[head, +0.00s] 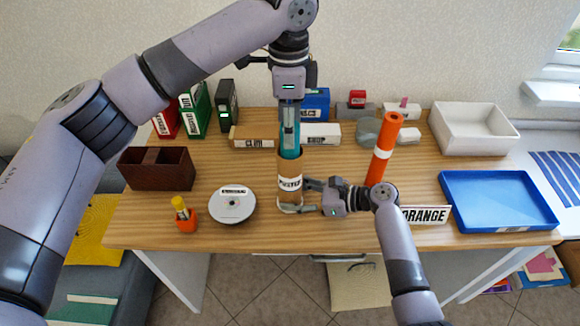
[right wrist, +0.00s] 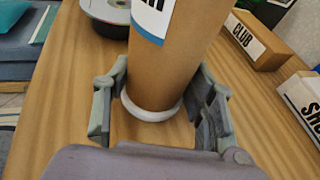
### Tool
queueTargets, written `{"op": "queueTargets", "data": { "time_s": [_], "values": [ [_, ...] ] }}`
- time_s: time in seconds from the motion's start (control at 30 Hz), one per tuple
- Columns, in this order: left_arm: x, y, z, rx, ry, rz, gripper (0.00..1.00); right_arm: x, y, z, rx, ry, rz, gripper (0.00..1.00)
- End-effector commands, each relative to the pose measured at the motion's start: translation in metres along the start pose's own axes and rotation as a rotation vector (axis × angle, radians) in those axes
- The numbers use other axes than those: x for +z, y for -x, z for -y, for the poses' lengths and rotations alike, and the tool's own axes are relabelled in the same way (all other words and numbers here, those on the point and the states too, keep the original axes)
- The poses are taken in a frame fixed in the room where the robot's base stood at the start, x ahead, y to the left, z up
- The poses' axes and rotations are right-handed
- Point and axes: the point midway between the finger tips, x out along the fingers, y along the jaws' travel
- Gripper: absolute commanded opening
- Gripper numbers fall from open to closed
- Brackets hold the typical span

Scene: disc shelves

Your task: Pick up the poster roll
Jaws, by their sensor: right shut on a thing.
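A brown cardboard tube (head: 290,195) with a white and blue printed label stands upright at the middle of the desk. A teal roll (head: 290,146) shows above its top; I cannot tell how deep it sits. My left gripper (head: 289,128) points down from above, in front of the teal roll; its finger opening is hidden. My right gripper (head: 314,196) is shut on the tube low down, with its fingers on both sides in the right wrist view (right wrist: 160,108). The tube (right wrist: 160,62) has a white ring at its foot. An orange roll (head: 385,150) with a white band stands to the right.
A disc stack (head: 232,206) and a small orange pot (head: 186,218) stand left of the tube. A dark red box (head: 157,170) is behind them. An ORANGE sign (head: 426,215), a blue tray (head: 500,202) and a white bin (head: 473,128) are right. CLUB (head: 254,141) and other boxes line the back.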

Motion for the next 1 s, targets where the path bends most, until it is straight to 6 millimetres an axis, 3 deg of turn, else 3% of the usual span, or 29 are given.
{"op": "queueTargets", "data": {
  "time_s": [0.23,0.53,1.0],
  "values": [
    [-0.001,-0.035,0.004,0.002,0.002,0.002,0.56,-0.001,0.0,0.0,0.001,-0.001,-0.001,0.35],
    [-0.001,-0.04,0.005,0.001,0.002,0.0,0.56,-0.001,0.0,0.0,0.001,-0.001,-0.001,0.35],
    [-0.001,-0.04,0.005,0.001,0.002,0.0,0.24,-0.001,0.0,0.0,0.0,-0.001,-0.001,0.35]
  ]
}}
